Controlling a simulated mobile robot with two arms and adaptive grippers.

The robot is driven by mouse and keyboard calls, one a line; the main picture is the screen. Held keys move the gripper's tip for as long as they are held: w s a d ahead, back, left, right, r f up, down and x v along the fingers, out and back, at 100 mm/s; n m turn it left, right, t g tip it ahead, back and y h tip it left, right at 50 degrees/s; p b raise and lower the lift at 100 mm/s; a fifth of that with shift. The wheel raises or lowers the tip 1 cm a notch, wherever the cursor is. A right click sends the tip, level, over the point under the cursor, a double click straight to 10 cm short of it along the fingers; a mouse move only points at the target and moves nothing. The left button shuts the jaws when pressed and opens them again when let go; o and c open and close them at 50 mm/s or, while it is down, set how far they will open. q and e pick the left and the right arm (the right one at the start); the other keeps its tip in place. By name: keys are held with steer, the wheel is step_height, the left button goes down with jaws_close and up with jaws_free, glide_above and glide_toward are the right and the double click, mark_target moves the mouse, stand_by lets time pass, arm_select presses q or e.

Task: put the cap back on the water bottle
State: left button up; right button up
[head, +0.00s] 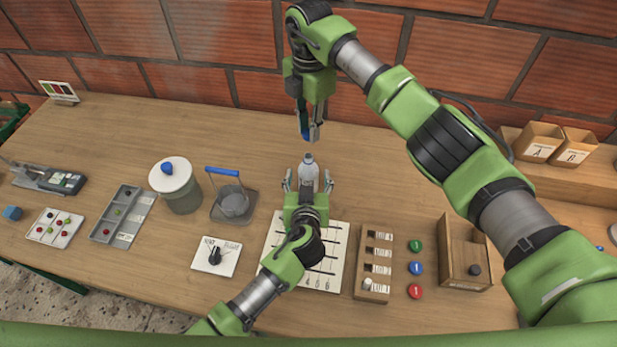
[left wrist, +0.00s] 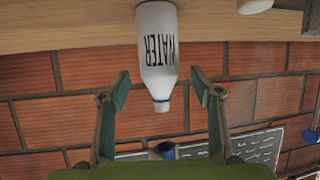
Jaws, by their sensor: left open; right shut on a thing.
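The water bottle (head: 308,168) stands upright on the wooden table, a pale bottle with a narrow neck. In the left wrist view it hangs upside down in the picture, lettered WATER (left wrist: 158,45), with a blue ring at its bare neck. My left gripper (head: 308,184) is open, its fingers on either side of the bottle and apart from it; they also show in the left wrist view (left wrist: 160,88). My right gripper (head: 309,130) is above and slightly behind the bottle, shut on a small blue thing (head: 304,122) that looks like the cap. Its fingers partly hide it.
A grid board (head: 275,240) lies in front of the bottle. A wooden block (head: 374,262), coloured buttons (head: 416,267) and a wooden box (head: 465,255) are to the right. A brick wall rises behind.

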arm_select(q)
steer(key=shift+x, duration=0.95)
arm_select(e)
steer(key=shift+s, duration=0.1)
arm_select(q)
steer(key=shift+c, duration=0.4)
jaws_close()
arm_select(e)
glide_above(309, 156)
steer(key=shift+f, duration=2.45)
steer(key=shift+f, duration=0.85)
steer(key=shift+f, duration=0.6)
